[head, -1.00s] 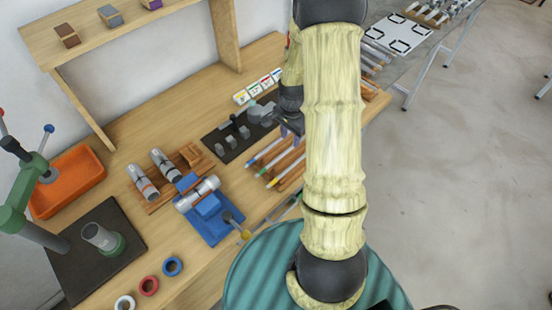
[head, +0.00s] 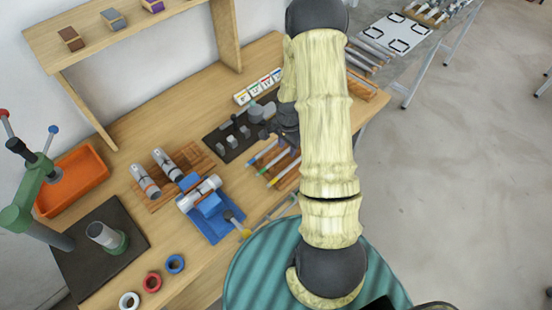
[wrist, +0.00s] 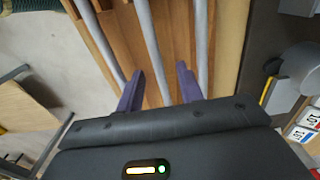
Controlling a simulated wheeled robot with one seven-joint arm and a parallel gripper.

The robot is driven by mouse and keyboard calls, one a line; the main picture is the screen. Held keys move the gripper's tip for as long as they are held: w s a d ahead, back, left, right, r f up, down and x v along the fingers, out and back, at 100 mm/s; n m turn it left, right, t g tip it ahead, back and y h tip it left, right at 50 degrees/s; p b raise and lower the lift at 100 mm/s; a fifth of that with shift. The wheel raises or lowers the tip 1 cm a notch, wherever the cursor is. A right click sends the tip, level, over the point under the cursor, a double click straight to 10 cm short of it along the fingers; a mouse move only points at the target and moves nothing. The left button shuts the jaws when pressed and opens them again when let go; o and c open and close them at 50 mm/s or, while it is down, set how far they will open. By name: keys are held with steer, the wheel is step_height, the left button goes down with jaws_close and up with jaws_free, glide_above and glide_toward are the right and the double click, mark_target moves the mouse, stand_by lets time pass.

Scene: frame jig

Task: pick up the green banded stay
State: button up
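Several slim grey stays with coloured bands lie side by side on a wooden rack in the head view. A stay with a green-looking band (head: 263,173) lies between a blue-banded one (head: 251,163) and an orange-banded one (head: 271,184). My gripper (wrist: 159,72) is open, its two purple fingers apart. In the wrist view one grey stay (wrist: 152,50) runs between the fingers, with other stays (wrist: 96,42) to either side. No bands show there, so I cannot tell its colour. In the head view my arm hides the gripper's fingers.
A dark board with grey blocks (head: 233,135) stands beside the rack. A blue fixture (head: 212,207) holding a cylinder is nearer. Bare floor lies to the right.

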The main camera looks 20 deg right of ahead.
steer(key=shift+c, duration=0.5)
jaws_close()
step_height(320, 180, up, 10)
steer(key=b, duration=0.2)
stand_by(0.4)
steer(key=shift+a, duration=0.15)
stand_by(0.3)
